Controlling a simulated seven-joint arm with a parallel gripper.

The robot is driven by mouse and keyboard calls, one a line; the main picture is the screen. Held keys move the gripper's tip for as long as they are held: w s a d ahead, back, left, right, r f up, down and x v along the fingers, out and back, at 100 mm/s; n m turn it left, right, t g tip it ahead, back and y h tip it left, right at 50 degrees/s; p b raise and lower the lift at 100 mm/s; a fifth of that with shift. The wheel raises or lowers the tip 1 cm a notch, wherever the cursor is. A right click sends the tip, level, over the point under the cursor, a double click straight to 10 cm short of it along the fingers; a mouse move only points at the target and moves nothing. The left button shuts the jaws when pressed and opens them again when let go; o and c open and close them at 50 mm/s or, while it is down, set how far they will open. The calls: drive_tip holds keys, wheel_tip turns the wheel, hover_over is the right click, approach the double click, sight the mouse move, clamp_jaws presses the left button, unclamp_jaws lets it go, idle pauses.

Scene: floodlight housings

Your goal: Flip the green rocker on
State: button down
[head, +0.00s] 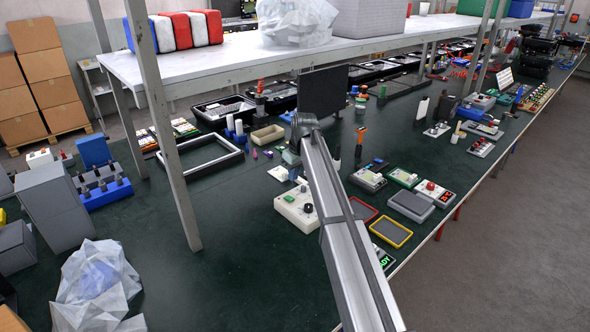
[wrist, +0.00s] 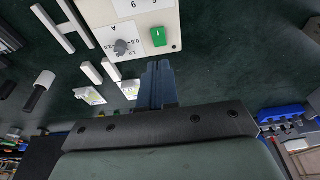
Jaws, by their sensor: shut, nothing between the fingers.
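The green rocker (wrist: 158,37) is on the face of a cream control box (wrist: 176,22), near one corner, beside a grey knob (wrist: 121,47) with a printed scale. The cream box also shows in the head view (head: 286,212), partly hidden by my arm. My gripper (wrist: 158,66) is shut and empty in the wrist view. Its blue-grey fingertips point toward the rocker and appear a short way below it in the picture, apart from it. Whether the rocker is on or off cannot be told.
A yellow-rimmed tray (head: 404,240) and a red-rimmed tray (head: 372,206) lie right of my arm. A crumpled plastic bag (head: 95,285) lies at left. A shelf post (head: 170,140) stands left of the box. Green table between post and box is clear.

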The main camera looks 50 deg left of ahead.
sight(291, 199)
drive_tip(key=x, duration=0.5)
drive_tip(key=d+x, duration=0.1)
drive_tip(key=x, duration=0.2)
drive_tip(key=shift+f, duration=0.7)
drive_tip(key=shift+d+f, duration=0.2)
drive_tip(key=shift+f, duration=0.15)
drive_tip(key=shift+a, duration=0.15)
drive_tip(key=shift+a+r, duration=0.35)
drive_tip(key=shift+a, duration=0.25)
drive_tip(key=shift+r, duration=0.1)
